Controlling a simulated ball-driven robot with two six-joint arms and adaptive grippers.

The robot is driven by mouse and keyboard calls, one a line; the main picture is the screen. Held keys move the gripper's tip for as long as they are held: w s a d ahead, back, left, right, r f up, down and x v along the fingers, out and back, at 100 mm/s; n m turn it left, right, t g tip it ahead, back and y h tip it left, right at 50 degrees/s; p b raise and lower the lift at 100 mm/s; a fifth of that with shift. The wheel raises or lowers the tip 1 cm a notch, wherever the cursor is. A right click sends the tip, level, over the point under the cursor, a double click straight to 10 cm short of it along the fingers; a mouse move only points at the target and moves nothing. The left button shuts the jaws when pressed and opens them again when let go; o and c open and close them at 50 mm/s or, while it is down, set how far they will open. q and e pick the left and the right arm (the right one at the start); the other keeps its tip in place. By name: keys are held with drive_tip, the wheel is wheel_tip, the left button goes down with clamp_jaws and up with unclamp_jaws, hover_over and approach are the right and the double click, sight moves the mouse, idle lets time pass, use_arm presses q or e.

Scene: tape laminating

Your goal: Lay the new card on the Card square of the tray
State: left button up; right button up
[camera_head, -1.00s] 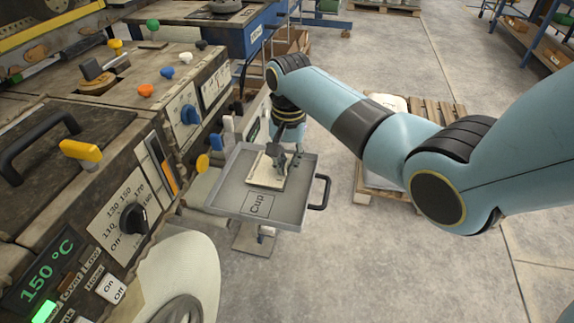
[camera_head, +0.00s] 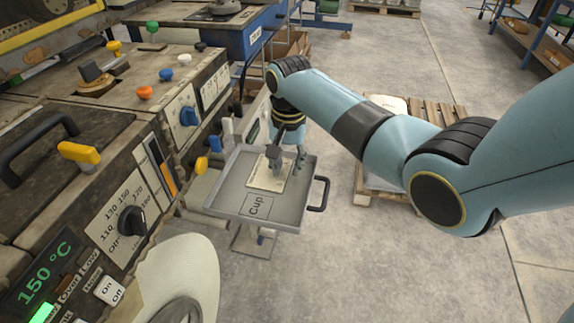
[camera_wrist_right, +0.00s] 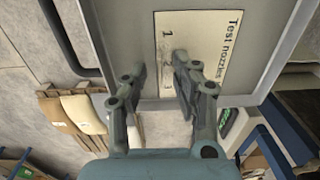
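The grey tray (camera_head: 222,197) has a black handle on its right and a square marked "Cup" near its front. The card (camera_head: 268,178) is cream and lies on the tray behind that square. In the right wrist view the card (camera_wrist_right: 208,50) reads "Test nozzles" with numbers beside it. The Card square's marking is not visible. My right gripper (camera_head: 287,163) is over the card; in its wrist view its fingers (camera_wrist_right: 160,68) are apart with nothing gripped between them. One finger overlaps the card and the other is beside its edge. My left gripper is not in view.
A machine with knobs, a yellow handle (camera_head: 79,152) and a 150 °C display (camera_head: 47,272) stands left of the tray. A white rounded part (camera_head: 180,270) is in front. A pallet (camera_head: 440,113) with sacks is behind my right arm. Floor is open at right.

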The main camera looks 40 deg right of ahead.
wheel_tip(320, 180, up, 11)
drive_tip(key=shift+s+r+p, duration=0.15)
drive_tip(key=shift+r+p, duration=0.05)
drive_tip(key=shift+p, duration=0.25)
drive_tip(key=shift+d, duration=0.1)
